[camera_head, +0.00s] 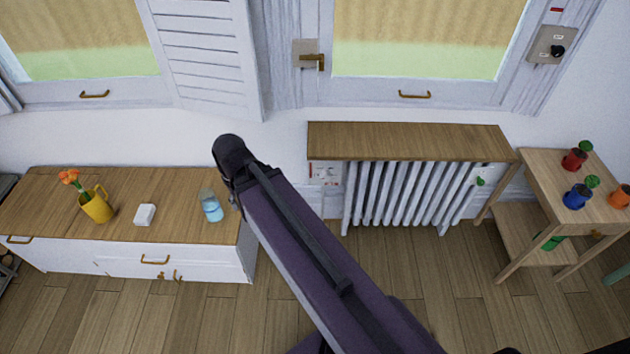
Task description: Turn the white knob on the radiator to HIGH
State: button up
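The white radiator (400,195) stands against the wall under a wooden shelf. At its upper left is a small pale control panel (325,172) with a red mark at its left. A white knob on the panel is too small to make out clearly, and its setting cannot be read. A green knob (480,181) sits at the radiator's upper right. My dark purple arm crosses the picture from the lower right to the upper left, ending in a dark joint left of the radiator. My gripper cannot be seen.
A low cabinet (180,180) at left holds a yellow flower jug (97,206), a white block (145,214) and a blue-filled glass (211,206). A wooden side table (550,190) with small colored pots stands at right. A wall dial (552,46) is at upper right. Floor before the radiator is clear.

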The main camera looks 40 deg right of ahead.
aim_at(325, 175)
jog(key=u, duration=0.2)
jog(key=k, duration=1.65)
jog(key=z, duration=0.75)
jog(key=i, duration=1)
